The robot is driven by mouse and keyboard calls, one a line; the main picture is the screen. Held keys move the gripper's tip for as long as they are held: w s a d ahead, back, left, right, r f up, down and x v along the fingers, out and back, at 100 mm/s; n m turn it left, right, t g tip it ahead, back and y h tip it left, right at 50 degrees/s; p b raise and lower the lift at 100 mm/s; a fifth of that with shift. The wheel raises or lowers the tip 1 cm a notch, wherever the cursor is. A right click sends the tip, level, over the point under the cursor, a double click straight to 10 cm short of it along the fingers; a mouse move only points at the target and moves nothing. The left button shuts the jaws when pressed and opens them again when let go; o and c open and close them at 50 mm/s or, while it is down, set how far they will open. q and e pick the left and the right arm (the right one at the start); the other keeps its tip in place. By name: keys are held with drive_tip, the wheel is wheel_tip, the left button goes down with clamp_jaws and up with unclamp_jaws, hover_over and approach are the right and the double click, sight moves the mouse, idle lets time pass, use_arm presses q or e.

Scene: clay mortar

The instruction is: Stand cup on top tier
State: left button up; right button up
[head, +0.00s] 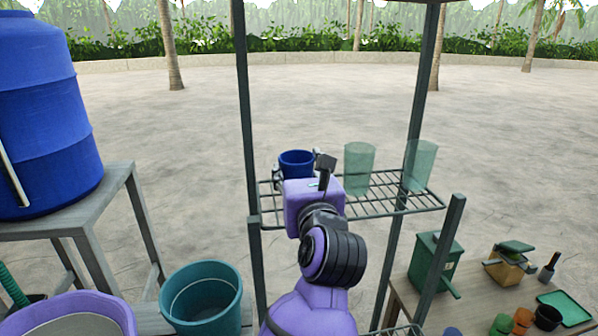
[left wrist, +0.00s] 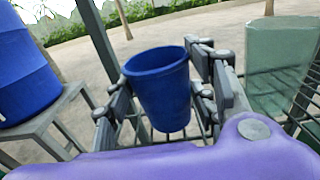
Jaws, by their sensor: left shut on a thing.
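A blue cup (head: 297,158) is upright at the left end of the wire shelf (head: 380,208) of a dark metal rack. My left gripper (head: 298,172) is shut on the cup, with one finger on each side of it. In the left wrist view the cup (left wrist: 160,95) sits between the fingers (left wrist: 160,100), its rim level and its inside showing. The cup's base is partly hidden, so I cannot tell whether it touches the wires. My right gripper is not in view.
Two clear green glasses, one (head: 358,168) and another (head: 420,165), stand on the shelf to the right of the cup. Rack posts (head: 246,120) rise close on the left. A blue barrel (head: 45,110) stands on a grey table at left. A teal bucket (head: 202,297) is below.

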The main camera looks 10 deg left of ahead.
use_arm(q)
drive_tip(key=shift+r, duration=0.1)
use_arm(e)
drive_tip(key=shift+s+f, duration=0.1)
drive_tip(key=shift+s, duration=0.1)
use_arm(q)
drive_tip(key=shift+f, duration=0.25)
drive_tip(key=o, duration=1.3)
drive_tip(key=shift+c, duration=0.2)
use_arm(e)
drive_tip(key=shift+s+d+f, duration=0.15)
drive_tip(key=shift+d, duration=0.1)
use_arm(q)
drive_tip(key=shift+r, duration=0.1)
drive_tip(key=shift+r, duration=0.3)
drive_tip(key=b+v, duration=0.2)
drive_tip(key=v, duration=1)
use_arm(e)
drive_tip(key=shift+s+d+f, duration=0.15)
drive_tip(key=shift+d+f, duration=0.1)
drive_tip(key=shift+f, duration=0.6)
